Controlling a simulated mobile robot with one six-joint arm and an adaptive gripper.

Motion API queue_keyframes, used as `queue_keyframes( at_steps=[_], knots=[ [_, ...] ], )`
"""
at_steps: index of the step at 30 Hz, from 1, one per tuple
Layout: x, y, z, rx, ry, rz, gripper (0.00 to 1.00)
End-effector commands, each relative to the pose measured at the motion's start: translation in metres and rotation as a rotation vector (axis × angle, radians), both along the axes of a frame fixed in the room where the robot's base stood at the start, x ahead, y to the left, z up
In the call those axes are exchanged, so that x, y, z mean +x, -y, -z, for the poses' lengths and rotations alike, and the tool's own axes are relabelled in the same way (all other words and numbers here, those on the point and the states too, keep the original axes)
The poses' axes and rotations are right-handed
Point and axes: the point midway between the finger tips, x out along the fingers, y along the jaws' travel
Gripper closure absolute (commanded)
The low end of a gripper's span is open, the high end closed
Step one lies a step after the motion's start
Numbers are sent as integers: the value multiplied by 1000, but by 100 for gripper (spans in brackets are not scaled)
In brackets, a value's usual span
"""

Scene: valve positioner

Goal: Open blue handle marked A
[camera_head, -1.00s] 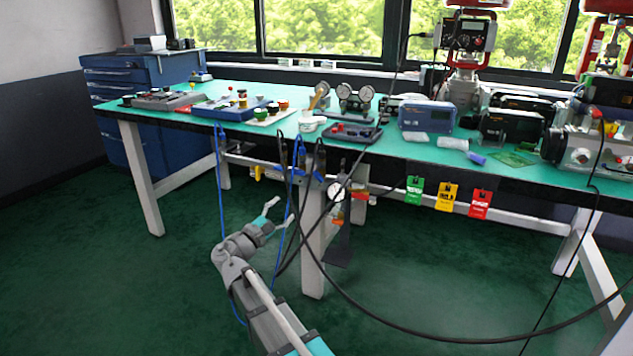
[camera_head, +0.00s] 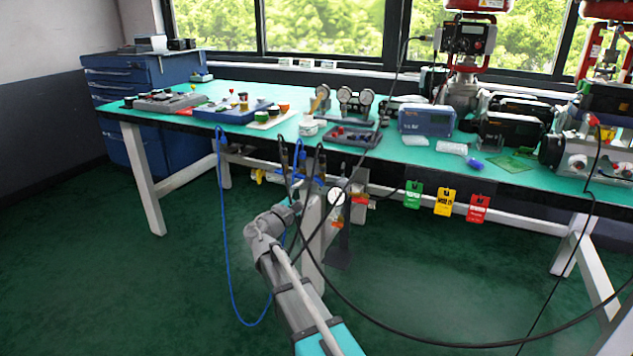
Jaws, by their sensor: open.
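Small blue parts (camera_head: 318,181) show under the table's front edge among hanging cables, beside a round white gauge (camera_head: 337,194). One may be the blue handle, but no letter A is readable. A yellow handle (camera_head: 258,176) is to their left and a red-orange handle (camera_head: 360,198) to their right. My arm reaches up from the bottom of the picture. My gripper (camera_head: 296,195) is open, pointing away toward the cables just below and left of the blue parts. Its fingers are mostly hidden by the wrist and cables, so I cannot tell whether it touches anything.
Black cables (camera_head: 420,338) and a blue cable (camera_head: 226,255) loop down around my arm. A green-topped table (camera_head: 390,152) carries gauges and instruments. Green, yellow and red tags (camera_head: 446,202) hang from its front. The floor to the left is clear.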

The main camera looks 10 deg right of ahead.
Motion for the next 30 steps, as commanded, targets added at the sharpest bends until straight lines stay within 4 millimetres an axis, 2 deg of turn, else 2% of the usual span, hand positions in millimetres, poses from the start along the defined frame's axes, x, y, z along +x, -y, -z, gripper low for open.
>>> queue_keyframes(
  at_steps=[3, 9, 22, 23, 30],
  knots=[
    [11, 13, -7, 0, 0, 1, 29],
    [21, 26, -11, 0, 0, 0, 29],
    [24, 31, -11, 0, 0, 0, 29],
    [24, 31, -11, 0, 0, 0, 30],
    [24, 31, -11, 1, 0, 1, 75]
  ],
)
